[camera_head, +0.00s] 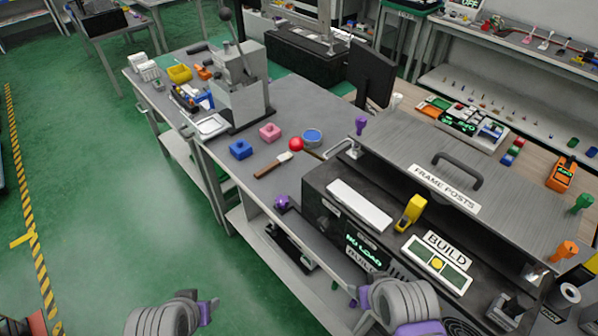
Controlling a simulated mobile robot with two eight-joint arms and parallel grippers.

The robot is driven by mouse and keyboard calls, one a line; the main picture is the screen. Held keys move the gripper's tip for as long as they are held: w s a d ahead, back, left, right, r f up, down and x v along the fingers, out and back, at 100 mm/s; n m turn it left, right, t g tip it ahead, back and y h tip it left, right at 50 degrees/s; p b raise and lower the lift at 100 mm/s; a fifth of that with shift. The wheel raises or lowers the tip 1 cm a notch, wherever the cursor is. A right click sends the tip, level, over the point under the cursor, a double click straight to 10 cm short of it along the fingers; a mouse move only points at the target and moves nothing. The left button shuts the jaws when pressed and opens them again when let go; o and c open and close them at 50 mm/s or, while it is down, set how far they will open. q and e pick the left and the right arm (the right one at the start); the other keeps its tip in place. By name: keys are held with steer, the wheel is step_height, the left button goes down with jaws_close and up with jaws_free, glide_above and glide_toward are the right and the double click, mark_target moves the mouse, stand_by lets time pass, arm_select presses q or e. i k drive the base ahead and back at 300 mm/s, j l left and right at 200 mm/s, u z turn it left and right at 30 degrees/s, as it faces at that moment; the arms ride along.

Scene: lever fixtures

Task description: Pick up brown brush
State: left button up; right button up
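The brown brush (270,168) lies on the grey workbench (310,98), near its front edge. Its brown handle points down-left and its pale end points up-right, close to a red ball (296,144). My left gripper (208,308) is at the bottom of the view, over the green floor, in front of the bench and well apart from the brush. My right gripper (358,288) is at the bottom right, near the front of the dark fixture and apart from the brush. Arm links hide much of both grippers, so their opening is unclear.
A blue block (241,149), a pink block (269,133) and a blue round dish (312,137) lie near the brush. A grey press (240,90) stands behind left. A dark fixture with a handled lid (457,172) stands right. The floor at left is clear.

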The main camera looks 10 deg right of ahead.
mark_target(282, 159)
steer(key=k+z, duration=0.45)
steer(key=i+j+z, duration=0.2)
steer(key=z, duration=0.3)
steer(key=i+j+z, duration=0.1)
steer(key=j+z, duration=0.4)
steer(key=i+j+z, duration=0.1)
steer(key=j, duration=0.5)
steer(key=i+j+z, duration=0.1)
steer(key=j, duration=0.45)
steer(key=i+j, duration=0.1)
steer(key=j, duration=0.5)
steer(key=z, duration=0.05)
